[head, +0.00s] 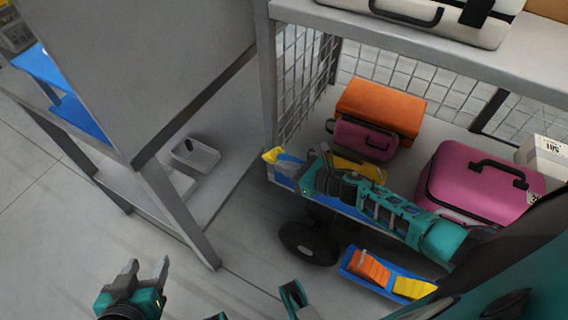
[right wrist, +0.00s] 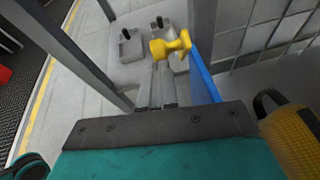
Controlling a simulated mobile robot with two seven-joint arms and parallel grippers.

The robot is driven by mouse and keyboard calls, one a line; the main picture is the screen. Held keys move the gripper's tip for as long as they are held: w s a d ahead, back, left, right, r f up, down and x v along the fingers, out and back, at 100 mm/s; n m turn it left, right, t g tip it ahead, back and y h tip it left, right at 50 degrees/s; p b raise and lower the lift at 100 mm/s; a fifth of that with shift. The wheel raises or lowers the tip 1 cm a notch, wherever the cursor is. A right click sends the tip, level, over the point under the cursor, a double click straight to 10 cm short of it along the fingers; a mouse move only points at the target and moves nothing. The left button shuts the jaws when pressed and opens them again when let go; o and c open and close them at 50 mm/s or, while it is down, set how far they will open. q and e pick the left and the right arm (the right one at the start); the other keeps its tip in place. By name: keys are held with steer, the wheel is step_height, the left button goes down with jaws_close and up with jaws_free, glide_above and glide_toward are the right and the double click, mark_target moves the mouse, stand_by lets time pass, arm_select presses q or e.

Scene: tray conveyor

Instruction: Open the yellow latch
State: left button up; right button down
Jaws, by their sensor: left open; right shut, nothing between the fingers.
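The yellow latch (head: 271,155) sits at the left end of the cart's blue edge, by the grey corner post. It also shows in the right wrist view (right wrist: 172,46), as a knobbed yellow piece beside the blue strip. My right gripper (right wrist: 157,70) is shut and empty, with its fingertips close to the latch's lower left side. I cannot tell whether they touch it. In the head view my right arm reaches in from the right and partly hides the blue edge. My left gripper (head: 147,266) is open and empty, low over the floor at the left.
The cart shelf holds an orange case (head: 382,105), a small purple case (head: 362,139) and a large pink case (head: 470,185). A black wheel (head: 309,243) is below. A grey table (head: 150,150) stands left, with a pale tray (head: 195,154) nearby. Floor around my left gripper is clear.

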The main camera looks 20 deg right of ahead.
mark_target(270, 157)
steer(key=r+p, duration=0.1)
steer(key=p, duration=0.1)
steer(key=w+a+r+g+h+p, duration=0.1)
steer(key=shift+w+r+p, duration=0.2)
steer(key=shift+w+p, duration=0.05)
steer(key=shift+p, duration=0.1)
steer(key=shift+w+a+r, duration=0.6)
steer(key=shift+w, duration=0.15)
arm_select(q)
steer(key=shift+w+r, duration=0.1)
steer(key=shift+r, duration=2.35)
arm_select(e)
steer(key=shift+w+a+r, duration=0.2)
steer(key=shift+w+a, duration=0.15)
steer(key=shift+w, duration=0.05)
arm_select(q)
steer(key=shift+s+a+f, duration=0.1)
steer(key=shift+s, duration=0.1)
